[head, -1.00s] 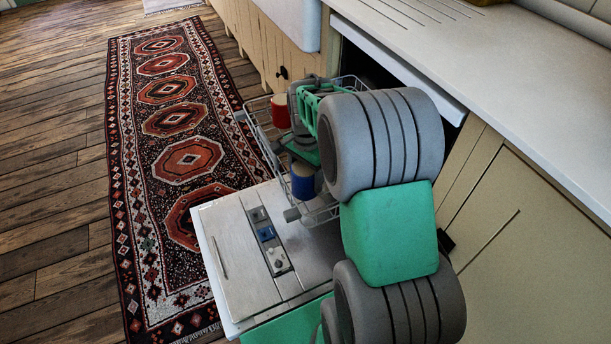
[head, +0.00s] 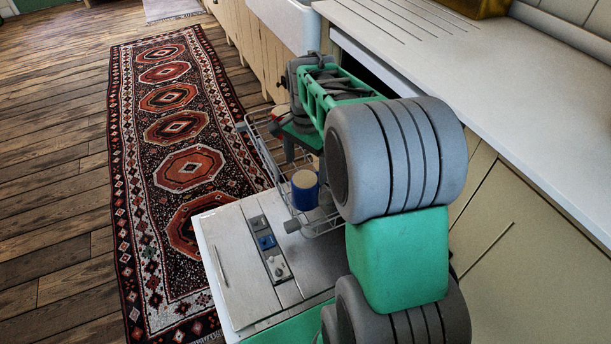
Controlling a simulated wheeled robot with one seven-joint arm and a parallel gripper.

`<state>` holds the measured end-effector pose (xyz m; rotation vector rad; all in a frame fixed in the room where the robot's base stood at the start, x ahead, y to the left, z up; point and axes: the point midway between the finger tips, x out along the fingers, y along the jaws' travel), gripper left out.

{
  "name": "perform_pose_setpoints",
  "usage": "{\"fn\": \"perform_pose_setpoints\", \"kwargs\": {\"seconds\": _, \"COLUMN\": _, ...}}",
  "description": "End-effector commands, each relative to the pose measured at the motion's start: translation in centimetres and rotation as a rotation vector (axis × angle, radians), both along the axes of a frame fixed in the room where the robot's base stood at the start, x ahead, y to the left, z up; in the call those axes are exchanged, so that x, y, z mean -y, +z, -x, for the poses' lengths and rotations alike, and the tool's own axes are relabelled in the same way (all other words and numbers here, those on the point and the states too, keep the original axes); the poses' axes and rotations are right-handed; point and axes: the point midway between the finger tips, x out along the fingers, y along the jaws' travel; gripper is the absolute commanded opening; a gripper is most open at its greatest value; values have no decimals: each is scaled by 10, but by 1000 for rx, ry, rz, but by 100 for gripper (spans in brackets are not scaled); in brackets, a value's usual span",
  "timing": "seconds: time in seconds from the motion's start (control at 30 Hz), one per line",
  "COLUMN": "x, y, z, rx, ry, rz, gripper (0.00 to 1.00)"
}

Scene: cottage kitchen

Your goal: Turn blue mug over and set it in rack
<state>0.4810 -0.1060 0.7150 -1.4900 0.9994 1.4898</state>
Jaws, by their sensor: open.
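The blue mug (head: 304,194) stands upright-sided in the near part of the wire dish rack (head: 325,219). Its upper face is a flat tan disc with no opening showing, so it looks bottom up. Its handle is not visible. My gripper (head: 299,158) is open and empty, pointing down above and just behind the mug, apart from it. My arm hides much of the rack's right side.
A red mug (head: 278,114) shows partly behind my gripper at the rack's far side. The open dishwasher door (head: 235,270) lies below the rack. The white counter (head: 480,75) runs along the right. A patterned rug (head: 190,168) covers the floor at left.

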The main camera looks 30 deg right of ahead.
Motion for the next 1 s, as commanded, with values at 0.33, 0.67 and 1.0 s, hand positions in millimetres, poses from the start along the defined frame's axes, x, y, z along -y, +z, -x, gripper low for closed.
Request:
{"fn": "perform_pose_setpoints", "kwargs": {"seconds": 0.33, "x": -31, "y": 39, "z": 27, "rx": 48, "ry": 256, "rz": 16, "gripper": 91}}
{"fn": "perform_pose_setpoints", "kwargs": {"seconds": 0.67, "x": -102, "y": 21, "z": 134, "rx": 184, "ry": 1116, "rz": 121, "gripper": 91}}
{"fn": "perform_pose_setpoints", "kwargs": {"seconds": 1.0, "x": -106, "y": 17, "z": 142, "rx": 188, "ry": 1180, "rz": 128, "gripper": 91}}
